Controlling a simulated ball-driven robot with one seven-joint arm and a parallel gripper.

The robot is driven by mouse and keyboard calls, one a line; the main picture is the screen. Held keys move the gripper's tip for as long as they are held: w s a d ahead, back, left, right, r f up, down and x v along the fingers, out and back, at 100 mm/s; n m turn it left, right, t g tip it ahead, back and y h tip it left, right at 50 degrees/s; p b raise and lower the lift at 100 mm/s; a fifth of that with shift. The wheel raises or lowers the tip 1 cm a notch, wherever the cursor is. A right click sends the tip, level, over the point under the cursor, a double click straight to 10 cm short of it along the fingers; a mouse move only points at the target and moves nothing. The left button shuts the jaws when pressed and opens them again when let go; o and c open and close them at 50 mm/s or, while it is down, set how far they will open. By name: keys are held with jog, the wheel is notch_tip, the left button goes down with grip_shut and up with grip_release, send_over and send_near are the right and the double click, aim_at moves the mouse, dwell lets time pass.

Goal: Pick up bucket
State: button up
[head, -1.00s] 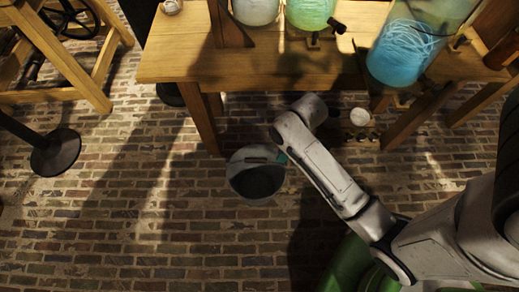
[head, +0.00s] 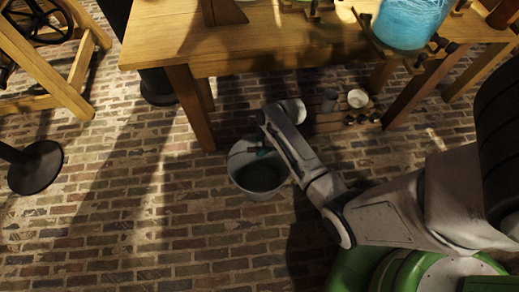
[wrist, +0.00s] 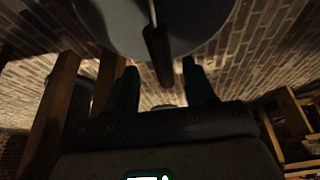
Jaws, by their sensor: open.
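The bucket (head: 258,194) is a grey metal pail standing on the brick floor in front of the table, its dark inside facing up at me. It also shows in the wrist view as a pale round shape (wrist: 205,28) at the top. Its handle has a dark cylindrical grip (wrist: 158,55). My gripper (head: 263,153) is over the bucket's far rim, with only a bit of teal finger showing. In the wrist view my gripper (wrist: 160,74) is open, its two teal fingers on either side of the dark grip. I cannot tell whether either finger touches it.
A wooden table (head: 230,58) stands behind the bucket, its front leg (head: 190,105) close to the bucket's left. A low shelf under it holds a white cup (head: 357,98) and small items. A round black stand base (head: 35,167) is at the left. The floor in front is clear.

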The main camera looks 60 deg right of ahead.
jog(key=x, duration=0.1)
jog(key=b+x, duration=0.1)
jog(key=x, duration=0.3)
jog(key=shift+s+b, duration=0.25)
jog(key=shift+b, duration=0.15)
jog(key=shift+c, duration=0.3)
grip_shut()
dwell(0.6)
